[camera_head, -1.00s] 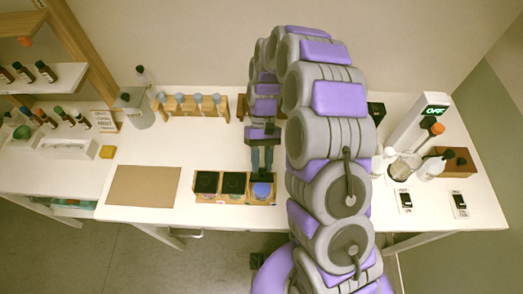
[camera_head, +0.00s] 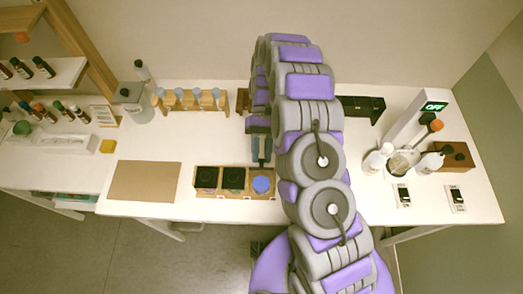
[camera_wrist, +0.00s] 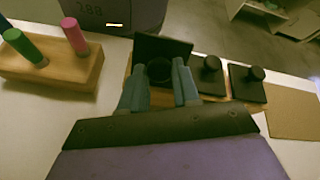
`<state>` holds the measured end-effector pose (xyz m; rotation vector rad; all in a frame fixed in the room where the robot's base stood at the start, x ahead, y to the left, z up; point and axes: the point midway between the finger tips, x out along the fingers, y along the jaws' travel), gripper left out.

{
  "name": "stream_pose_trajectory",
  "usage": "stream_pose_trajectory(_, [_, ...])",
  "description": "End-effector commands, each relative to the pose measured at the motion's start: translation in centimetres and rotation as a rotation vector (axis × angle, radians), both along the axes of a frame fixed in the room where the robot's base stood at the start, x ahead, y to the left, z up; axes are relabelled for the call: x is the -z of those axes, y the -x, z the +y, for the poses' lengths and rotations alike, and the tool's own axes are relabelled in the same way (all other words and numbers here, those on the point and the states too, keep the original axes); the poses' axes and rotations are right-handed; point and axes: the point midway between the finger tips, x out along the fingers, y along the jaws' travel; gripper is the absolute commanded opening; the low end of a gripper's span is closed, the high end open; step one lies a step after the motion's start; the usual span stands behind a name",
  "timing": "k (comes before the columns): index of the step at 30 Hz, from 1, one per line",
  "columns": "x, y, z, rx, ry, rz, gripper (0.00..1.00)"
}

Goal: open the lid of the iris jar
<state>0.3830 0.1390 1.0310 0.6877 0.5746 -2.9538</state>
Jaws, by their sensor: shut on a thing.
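A wooden box (camera_head: 213,195) holds three jars in a row. Two have dark square lids, the left (camera_head: 206,178) and the middle (camera_head: 233,178); the right jar (camera_head: 262,185) shows a round blue patch. The wrist view shows the two knobbed lids flat (camera_wrist: 211,75) and a third dark square lid (camera_wrist: 150,46) tilted up steeply. My gripper (camera_wrist: 158,80) is at this third lid, its blue-grey fingers on both sides of the dark round knob (camera_wrist: 160,72). In the head view my gripper (camera_head: 262,160) is just behind the right jar. Jar labels are too small to read.
A brown mat (camera_head: 145,182) lies left of the box. A tube rack (camera_head: 190,103) stands behind it. A wooden block with green and pink sticks (camera_wrist: 55,65) is beside the box. Bottles (camera_head: 376,160) and a scale-like device (camera_head: 417,125) stand at right. My arm hides the middle.

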Motion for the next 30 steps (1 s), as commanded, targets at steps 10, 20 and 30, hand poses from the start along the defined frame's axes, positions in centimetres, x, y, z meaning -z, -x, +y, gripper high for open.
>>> stream_pose_trajectory(10, [0.0,0.0,0.1,0.000,-0.001,-0.001,0.43])
stream_pose_trajectory(20, [0.0,0.0,0.0,0.000,-0.001,-0.002,0.57])
stream_pose_trajectory(30, [-3.7,-0.2,0.1,0.002,-0.002,-0.006,0.57])
